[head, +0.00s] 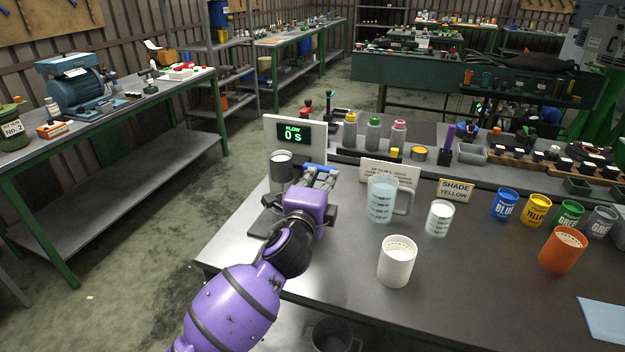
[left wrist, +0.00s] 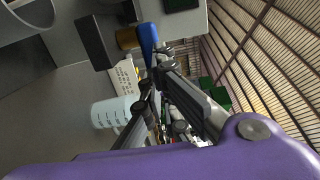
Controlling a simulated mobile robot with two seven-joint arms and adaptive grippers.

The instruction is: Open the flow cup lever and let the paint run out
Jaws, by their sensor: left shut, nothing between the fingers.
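The flow cup (head: 280,172) stands by the display board, with pale paint at its top. Its blue lever (head: 320,168) sticks out to the right in the head view. The lever also shows upright in the left wrist view (left wrist: 148,42), beside a brass-coloured part (left wrist: 127,38). My left gripper (head: 318,180) is shut and empty. Its fingertips (left wrist: 162,60) are close to the lever; I cannot tell if they touch it. The display (head: 293,134) reads "FLOW 0 s". The gripper and arm hide the area below the cup. My right gripper is not in view.
A clear measuring jug (head: 381,198) stands right of the gripper, with a white-filled beaker (head: 438,218) and a white cup (head: 396,262) nearby. An orange cup (head: 562,250) and several colour pots stand at the right. The front middle of the bench (head: 470,290) is clear.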

